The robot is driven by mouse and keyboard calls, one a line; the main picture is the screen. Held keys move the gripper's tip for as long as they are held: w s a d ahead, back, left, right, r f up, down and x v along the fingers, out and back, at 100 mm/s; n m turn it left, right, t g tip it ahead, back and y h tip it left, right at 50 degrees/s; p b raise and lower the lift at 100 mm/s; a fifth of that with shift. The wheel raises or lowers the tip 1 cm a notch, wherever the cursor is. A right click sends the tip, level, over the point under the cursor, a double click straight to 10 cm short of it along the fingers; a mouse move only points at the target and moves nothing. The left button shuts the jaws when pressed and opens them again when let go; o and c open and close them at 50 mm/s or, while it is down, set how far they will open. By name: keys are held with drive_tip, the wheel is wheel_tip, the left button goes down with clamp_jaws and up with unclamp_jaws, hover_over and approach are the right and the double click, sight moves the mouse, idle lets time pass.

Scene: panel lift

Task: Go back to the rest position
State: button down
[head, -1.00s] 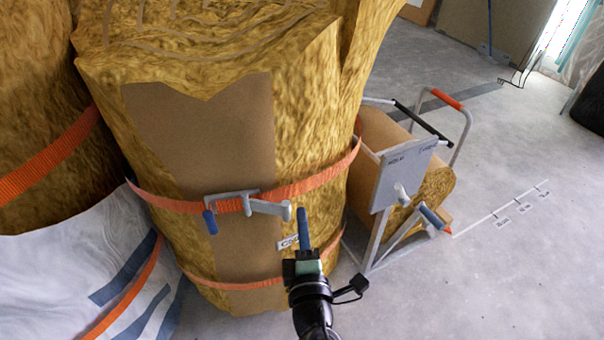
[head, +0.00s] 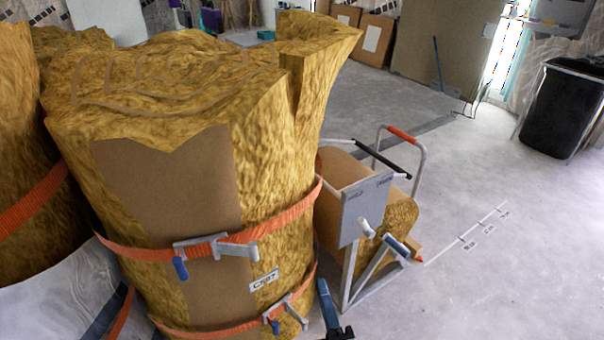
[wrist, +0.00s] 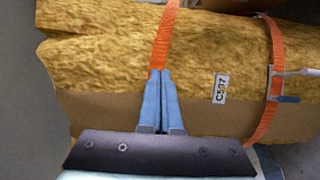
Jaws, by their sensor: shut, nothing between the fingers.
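My gripper (head: 325,299) shows at the bottom of the head view, in front of the lower right side of a large strapped roll of yellow insulation (head: 275,175). Its blue fingers are together with nothing between them. In the wrist view my gripper (wrist: 161,78) points at the same roll (wrist: 110,45), its fingertips over the lower edge of an orange strap (wrist: 166,35). I cannot tell whether they touch it. Most of my arm is below the head view.
A grey metal trolley (head: 366,205) with a board and roll stands just right of the insulation. Orange straps with buckles (head: 215,247) circle the roll. A white marked line (head: 465,240) lies on the floor. A black bin (head: 562,110) stands far right. The right-hand floor is clear.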

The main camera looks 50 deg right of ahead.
drive_tip(key=shift+s+d, duration=0.1)
drive_tip(key=shift+s, duration=0.15)
drive_tip(key=shift+w+r, duration=0.1)
idle(0.4)
drive_tip(key=w+a+r+m+t, duration=0.2)
drive_tip(key=w+a+r+m, duration=0.15)
drive_tip(key=r, duration=0.75)
drive_tip(key=w+a+r+m+t+h, duration=0.1)
drive_tip(key=w+a+r+m+t, duration=0.2)
drive_tip(key=r, duration=0.7)
drive_tip(key=w+a+r+m+t, duration=0.1)
drive_tip(key=w+a+r+m, duration=0.35)
drive_tip(key=r, duration=0.65)
drive_tip(key=s+a+r+t+y, duration=0.3)
drive_tip(key=a+r+y, duration=0.2)
drive_tip(key=a+r, duration=0.5)
drive_tip(key=s+a+r+t+y, duration=0.35)
drive_tip(key=a+r+y, duration=0.25)
drive_tip(key=a+r, duration=0.4)
wheel_tip(320, 180, up, 29)
drive_tip(key=d+p, duration=0.1)
drive_tip(key=p, duration=2.6)
drive_tip(key=shift+s, duration=0.2)
